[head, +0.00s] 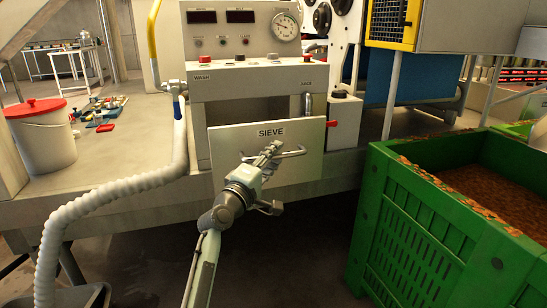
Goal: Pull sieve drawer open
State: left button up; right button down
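The sieve drawer (225,140) has a pale front panel marked SIEVE, below an open gap in the machine's white frame. Its bar handle (296,152) runs across the panel under the label. My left gripper (269,150) reaches up from below and overlaps the middle of the handle. Its fingers hide that part of the bar, so I cannot tell whether they are closed around it. The panel looks a little forward of the frame, but how far is unclear. My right gripper is not in view.
A green crate (415,230) of brown pomace stands at the right front. A ribbed white hose (110,193) hangs at the left. A white bucket with a red lid (42,140) stands on the deck. The floor between hose and crate looks clear apart from my arm.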

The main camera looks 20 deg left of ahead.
pick_arm(q)
jog(key=v, duration=1.2)
jog(key=s+d+f+m+g+y, duration=0.1)
jog(key=s+f+m+g, duration=0.4)
jog(key=f, duration=0.8)
jog(key=s+d+f+m+g, duration=0.1)
jog(key=s+f+m+g, duration=0.3)
jog(key=f, duration=1)
jog(key=s+a+f+m+g+y, duration=0.2)
jog(key=s+a+f+m+g, duration=0.1)
jog(key=s+f, duration=0.5)
jog(key=s+a+f+m+g+y, duration=0.2)
jog(key=s+f, duration=0.5)
jog(key=s, duration=0.4)
jog(key=shift+s+a+f+m+g, duration=0.3)
jog(key=shift+a+f+m+g, duration=0.1)
jog(key=shift+a+m+g, duration=0.6)
jog(key=shift+w, duration=0.1)
